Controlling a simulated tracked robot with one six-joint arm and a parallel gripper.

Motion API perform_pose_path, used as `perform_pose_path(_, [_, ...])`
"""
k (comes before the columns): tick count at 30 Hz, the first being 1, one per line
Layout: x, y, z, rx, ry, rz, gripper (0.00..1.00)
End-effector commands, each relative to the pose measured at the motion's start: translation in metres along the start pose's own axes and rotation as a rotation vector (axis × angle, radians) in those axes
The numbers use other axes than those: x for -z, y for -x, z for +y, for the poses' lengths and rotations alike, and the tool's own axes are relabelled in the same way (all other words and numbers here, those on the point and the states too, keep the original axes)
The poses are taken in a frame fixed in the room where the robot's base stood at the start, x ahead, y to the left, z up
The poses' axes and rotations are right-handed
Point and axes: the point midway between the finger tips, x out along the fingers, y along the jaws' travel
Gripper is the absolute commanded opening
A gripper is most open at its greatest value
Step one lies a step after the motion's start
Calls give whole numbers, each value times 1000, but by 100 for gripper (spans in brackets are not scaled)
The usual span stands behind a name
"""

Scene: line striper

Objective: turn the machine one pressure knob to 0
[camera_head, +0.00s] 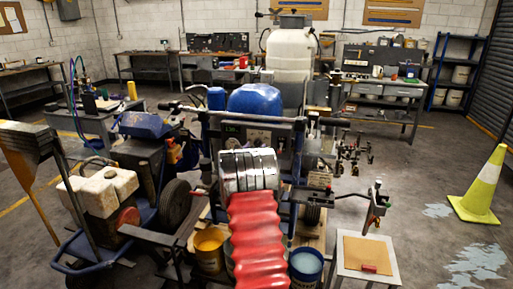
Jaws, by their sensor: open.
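A line striper with a blue rounded cover (255,101) stands in the centre, facing me. Its control panel (262,135) has a small green-lit display (232,130) and round dials or knobs, too small to read or tell apart. I cannot tell which of them is the pressure knob, nor where it points. A second machine with a white engine or tank (102,188) and a blue frame stands at the left; no label shows which is machine one. My red ribbed arm and silver wrist reach up in front of the centre machine and cover its lower part. My gripper is not visible.
Paint buckets, one yellow (210,246) and one blue (305,266), stand beside my arm. A small table (369,274) is at the lower right. A yellow-white cone (482,188) stands at the right. Benches line the back wall. Floor is open at the right.

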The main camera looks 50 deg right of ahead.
Motion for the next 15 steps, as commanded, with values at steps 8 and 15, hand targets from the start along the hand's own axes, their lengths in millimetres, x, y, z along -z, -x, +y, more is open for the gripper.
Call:
perform_pose_path(8, [0, -17, 0, 0, 0, 1, 45])
perform_pose_path(15, [0, -17, 0, 0, 0, 1, 45])
